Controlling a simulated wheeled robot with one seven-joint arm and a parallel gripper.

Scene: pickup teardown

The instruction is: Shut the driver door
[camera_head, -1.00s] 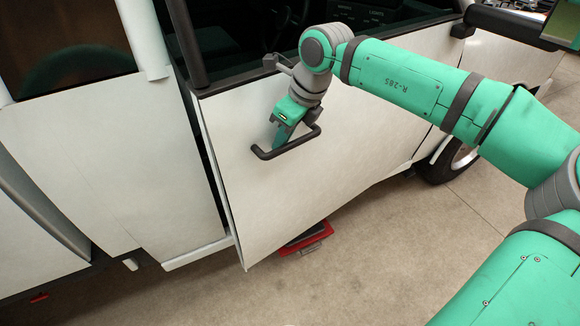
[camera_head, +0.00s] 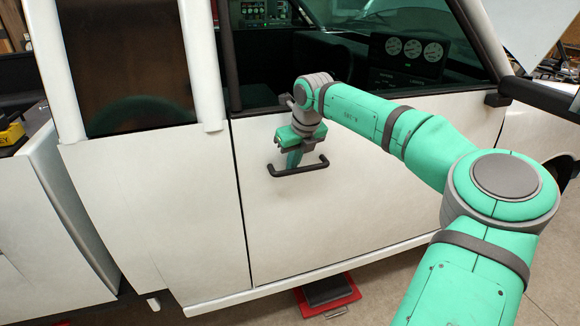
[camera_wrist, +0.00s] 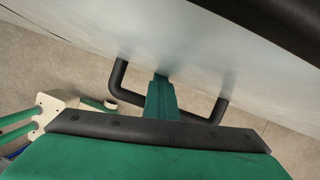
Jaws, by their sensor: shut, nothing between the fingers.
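The driver door (camera_head: 350,205) is a white panel with a dark window opening above it. In the head view it sits nearly flush with the body panel to its left, with a thin dark seam (camera_head: 241,205) between them. Its black bar handle (camera_head: 300,168) sticks out from the upper left of the door. My gripper (camera_head: 292,165) is shut and empty, with its fingers at the door face just behind the handle bar. In the wrist view the closed fingers (camera_wrist: 162,95) lie between the two posts of the handle (camera_wrist: 120,85). Whether the tips touch the door is hidden.
A red and black object (camera_head: 328,295) lies on the floor below the door sill. The side mirror (camera_head: 540,95) juts out at the right. A white and green stand-like item (camera_wrist: 45,110) shows at left in the wrist view. Open floor lies in front of the truck.

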